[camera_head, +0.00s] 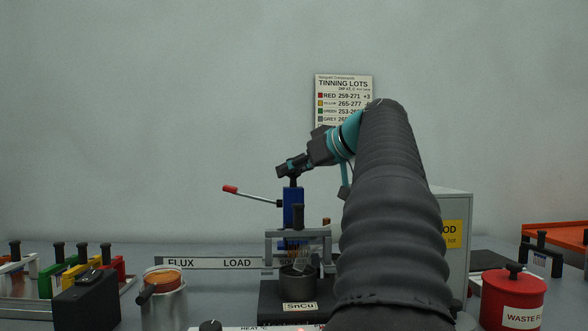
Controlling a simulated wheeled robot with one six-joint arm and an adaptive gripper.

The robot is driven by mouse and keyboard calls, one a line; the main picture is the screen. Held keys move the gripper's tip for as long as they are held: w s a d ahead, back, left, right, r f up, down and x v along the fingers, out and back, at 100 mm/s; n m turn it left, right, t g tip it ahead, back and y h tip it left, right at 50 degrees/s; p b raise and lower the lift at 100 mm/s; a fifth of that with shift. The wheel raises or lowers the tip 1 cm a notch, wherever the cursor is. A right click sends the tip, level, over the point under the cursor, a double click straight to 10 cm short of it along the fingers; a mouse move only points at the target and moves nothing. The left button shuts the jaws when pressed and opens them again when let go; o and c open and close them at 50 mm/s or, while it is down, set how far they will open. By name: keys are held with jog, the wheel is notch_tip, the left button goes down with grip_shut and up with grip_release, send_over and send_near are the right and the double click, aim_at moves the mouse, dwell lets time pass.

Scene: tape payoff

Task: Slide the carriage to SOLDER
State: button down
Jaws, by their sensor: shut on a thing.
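The blue carriage (293,207) stands upright over the SnCu solder pot (298,285). A lever with a red tip (231,189) sticks out to its left. My gripper (291,170) is at the top of the carriage and shut on its dark knob (292,182). The label rail (210,263) reads FLUX and LOAD from left to right. The lettering at the pot, which seems to begin with SOL, is partly hidden by a grey frame (297,234) hanging below the carriage. My arm hides the area to the right.
An orange-filled flux pot (163,285) stands left of the solder pot. Coloured frames (75,272) and a black box (87,300) are farther left. A red waste can (513,297) stands right. A TINNING LOTS chart (343,100) hangs behind.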

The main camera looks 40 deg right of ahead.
jog(key=shift+s+d, duration=0.15)
jog(key=c, duration=0.8)
grip_release()
jog(key=shift+s+d, duration=0.15)
jog(key=shift+w+a, duration=0.2)
jog(key=shift+a, duration=0.05)
